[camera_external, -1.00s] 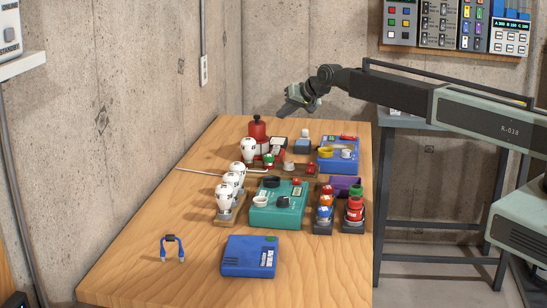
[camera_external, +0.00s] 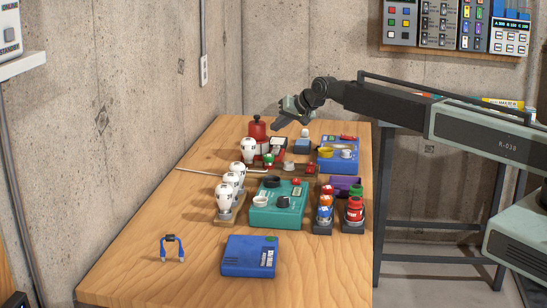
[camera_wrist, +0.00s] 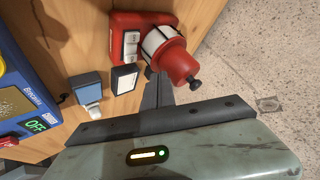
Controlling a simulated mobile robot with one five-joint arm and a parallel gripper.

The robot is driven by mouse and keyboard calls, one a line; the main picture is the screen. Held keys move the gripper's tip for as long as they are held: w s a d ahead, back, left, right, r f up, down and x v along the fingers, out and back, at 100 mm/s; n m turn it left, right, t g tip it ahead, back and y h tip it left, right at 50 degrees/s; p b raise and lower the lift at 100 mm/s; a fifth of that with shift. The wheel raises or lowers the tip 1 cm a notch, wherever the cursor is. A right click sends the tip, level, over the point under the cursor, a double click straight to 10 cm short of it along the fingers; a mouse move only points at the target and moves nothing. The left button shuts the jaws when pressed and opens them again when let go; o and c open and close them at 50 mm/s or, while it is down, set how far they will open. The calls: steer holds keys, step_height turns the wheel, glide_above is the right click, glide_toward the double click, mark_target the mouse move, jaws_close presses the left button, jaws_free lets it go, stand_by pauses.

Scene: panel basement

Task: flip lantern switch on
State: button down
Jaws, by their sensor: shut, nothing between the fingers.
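The red lantern (camera_external: 257,127) stands at the far end of the wooden table, close to the wall. In the wrist view its red cap (camera_wrist: 180,64), pale ribbed middle and red base (camera_wrist: 124,22) show. A white switch panel (camera_wrist: 131,45) is on the base; whether it is set on or off cannot be told. My gripper (camera_external: 279,122) is just to the right of the lantern and above the table. Its dark fingers (camera_wrist: 158,88) are shut and empty, pointing toward the lantern, with no clear contact.
A small dark block with a white face (camera_wrist: 125,78) and a blue-grey box with a pale knob (camera_wrist: 87,92) stand beside the lantern. A blue panel (camera_wrist: 22,95) reads OFF. White bulbs (camera_external: 224,196) and a teal box (camera_external: 279,217) crowd the nearer table. The front left is mostly clear.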

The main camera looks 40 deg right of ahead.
mark_target(278, 151)
steer(key=f+b, duration=0.2)
steer(key=f, duration=0.1)
steer(key=f+b, duration=0.1)
steer(key=f, duration=0.1)
steer(key=shift+w+d+b, duration=0.25)
steer(key=shift+b, duration=0.15)
steer(key=shift+f, duration=0.1)
stand_by(1.4)
steer(key=shift+f+b, duration=0.25)
steer(key=shift+b, duration=0.15)
steer(key=shift+f+b, duration=0.35)
steer(key=shift+f, duration=0.05)
stand_by(0.3)
steer(key=shift+r, duration=0.15)
steer(key=shift+r+p, duration=0.65)
steer(key=shift+p, duration=0.15)
steer(key=r+p, duration=0.5)
steer(key=shift+s+a+r, duration=0.1)
steer(key=shift+s+a, duration=0.2)
